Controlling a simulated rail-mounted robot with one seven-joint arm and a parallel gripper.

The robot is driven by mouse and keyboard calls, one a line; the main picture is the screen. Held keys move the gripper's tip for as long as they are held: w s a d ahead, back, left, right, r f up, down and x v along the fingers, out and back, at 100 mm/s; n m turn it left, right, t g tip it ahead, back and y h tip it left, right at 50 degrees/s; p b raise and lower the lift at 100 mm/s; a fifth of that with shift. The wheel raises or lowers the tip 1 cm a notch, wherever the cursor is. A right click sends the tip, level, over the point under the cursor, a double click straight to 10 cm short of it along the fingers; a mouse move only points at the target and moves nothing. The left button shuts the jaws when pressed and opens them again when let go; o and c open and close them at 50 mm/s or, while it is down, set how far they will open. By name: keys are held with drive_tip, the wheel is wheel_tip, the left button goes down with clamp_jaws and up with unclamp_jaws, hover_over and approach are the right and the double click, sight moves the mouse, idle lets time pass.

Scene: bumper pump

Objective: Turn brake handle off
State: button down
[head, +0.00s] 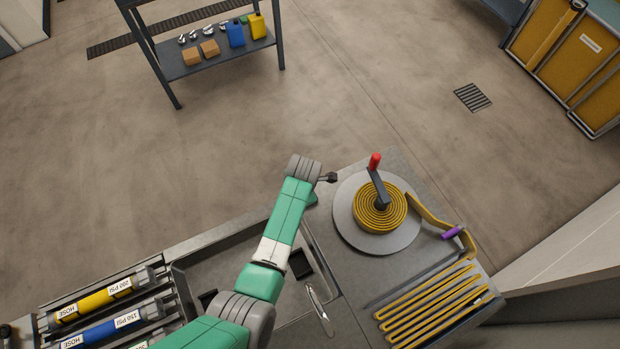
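A hose reel (343,214) is a pale round disc with a coil of yellow hose (366,219) on it. A dark crank arm stands over the coil and ends in a red handle (375,161) that points up. A short purple handle (452,232) lies by the hose to the right of the reel. I cannot tell which of these is the brake handle. My gripper (333,178) is at the reel's upper left, apart from the red handle. It is small and dark, and I cannot see whether its fingers are open.
Yellow hose (428,306) lies in folds right of a recessed tray with a bright curved metal handle (319,303). Labelled hose rolls (103,296) sit at the lower left. A shelf (220,57) with bottles and boxes stands far back. The floor between is clear.

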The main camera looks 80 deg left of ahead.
idle(0.3)
drive_tip(key=c, duration=1.4)
unclamp_jaws()
drive_tip(key=r, duration=0.2)
drive_tip(key=d+r, duration=0.1)
drive_tip(key=r, duration=0.4)
drive_tip(key=shift+w+d+r+p, duration=0.15)
drive_tip(key=shift+d+r+p, duration=0.1)
drive_tip(key=shift+r+p, duration=0.1)
